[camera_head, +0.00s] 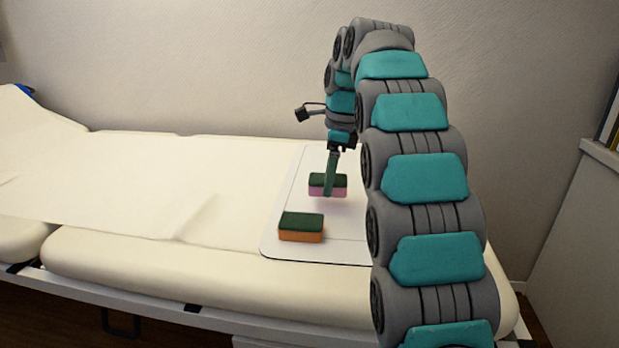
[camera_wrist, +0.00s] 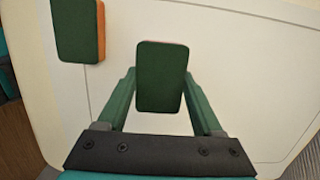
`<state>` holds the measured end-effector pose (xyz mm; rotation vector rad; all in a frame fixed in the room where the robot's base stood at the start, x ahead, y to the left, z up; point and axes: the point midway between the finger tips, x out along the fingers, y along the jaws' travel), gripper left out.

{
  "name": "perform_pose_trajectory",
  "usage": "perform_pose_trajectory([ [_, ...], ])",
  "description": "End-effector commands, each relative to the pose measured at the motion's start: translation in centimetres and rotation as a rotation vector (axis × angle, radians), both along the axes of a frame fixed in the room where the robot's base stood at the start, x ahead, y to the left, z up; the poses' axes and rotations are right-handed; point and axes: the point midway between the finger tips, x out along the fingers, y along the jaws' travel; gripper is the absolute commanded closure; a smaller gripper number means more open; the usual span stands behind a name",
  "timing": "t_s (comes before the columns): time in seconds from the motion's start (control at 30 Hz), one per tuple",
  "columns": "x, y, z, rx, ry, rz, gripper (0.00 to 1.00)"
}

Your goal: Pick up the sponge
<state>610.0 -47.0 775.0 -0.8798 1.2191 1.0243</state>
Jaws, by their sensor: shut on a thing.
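A sponge with a dark green top and pink lower part (camera_head: 339,190) is in my gripper (camera_head: 329,188) on the white board. In the wrist view its green top (camera_wrist: 162,78) shows between the two green fingers of my gripper (camera_wrist: 160,82), which are shut on its sides. I cannot clearly tell whether it touches the board or is slightly above it. A second sponge, dark green over orange (camera_head: 301,228), lies on the board nearer to the camera. It also shows at the upper left of the wrist view (camera_wrist: 76,30), apart from my gripper.
The white board (camera_head: 350,247) lies on a padded cream bed (camera_head: 205,262) with a paper sheet (camera_head: 110,185) over its left part. A wall stands behind the bed. A ledge (camera_head: 603,155) is at the far right. The bed left of the board is clear.

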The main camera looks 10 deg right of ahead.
Motion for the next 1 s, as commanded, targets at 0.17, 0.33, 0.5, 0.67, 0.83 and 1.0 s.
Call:
perform_pose_trajectory([
  [0.17,-1.9,-4.6,-0.1,0.003,-0.001,-0.003,0.83],
  [0.33,-3.4,-8.4,0.0,0.0,-0.002,-0.003,0.83],
  [0.5,-4.4,-10.7,0.0,0.0,-0.002,0.0,0.83],
  [0.67,-4.9,-11.8,0.0,-0.001,-0.002,0.001,0.83],
  [0.83,-5.0,-12.0,0.0,0.0,-0.001,0.002,0.83],
  [1.0,-5.0,-12.0,0.0,0.0,-0.001,0.002,0.33],
])
